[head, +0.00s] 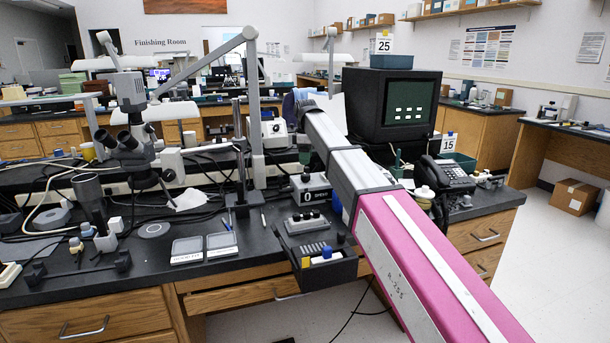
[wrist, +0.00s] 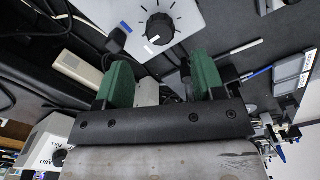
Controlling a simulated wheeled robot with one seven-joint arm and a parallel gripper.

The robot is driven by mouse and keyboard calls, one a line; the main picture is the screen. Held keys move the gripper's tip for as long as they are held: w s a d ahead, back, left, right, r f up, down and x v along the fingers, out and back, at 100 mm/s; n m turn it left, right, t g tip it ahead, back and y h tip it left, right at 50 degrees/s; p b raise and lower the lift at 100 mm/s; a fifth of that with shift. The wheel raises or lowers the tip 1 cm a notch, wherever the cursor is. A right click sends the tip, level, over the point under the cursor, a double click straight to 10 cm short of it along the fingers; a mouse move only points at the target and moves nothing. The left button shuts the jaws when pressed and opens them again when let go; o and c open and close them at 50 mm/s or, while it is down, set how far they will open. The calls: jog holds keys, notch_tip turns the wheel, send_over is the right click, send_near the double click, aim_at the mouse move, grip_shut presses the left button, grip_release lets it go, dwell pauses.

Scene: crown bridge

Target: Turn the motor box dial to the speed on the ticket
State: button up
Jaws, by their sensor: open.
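In the wrist view, a round black dial (wrist: 158,28) sits on a pale box face (wrist: 185,12) with dark tick marks around it. A white mark on the dial points to the lower left of the picture. My gripper (wrist: 163,85) is open and empty, its two green fingers apart. The dial shows beyond the gap between them, apart from both fingers. In the head view, a grey box (head: 318,194) with a black knob on top stands on the bench beside my arm and looks like the same box. My gripper is hidden there behind my arm. I cannot make out a readable speed ticket.
A white box (head: 274,131) with a knob stands farther back. A microscope (head: 130,140) stands left; a monitor (head: 391,104) and phone (head: 450,180) stand right.

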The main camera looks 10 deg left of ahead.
aim_at(306, 174)
notch_tip(306, 174, down, 7)
jog(key=shift+f, duration=0.2)
dwell(0.3)
jog(key=c, duration=0.9)
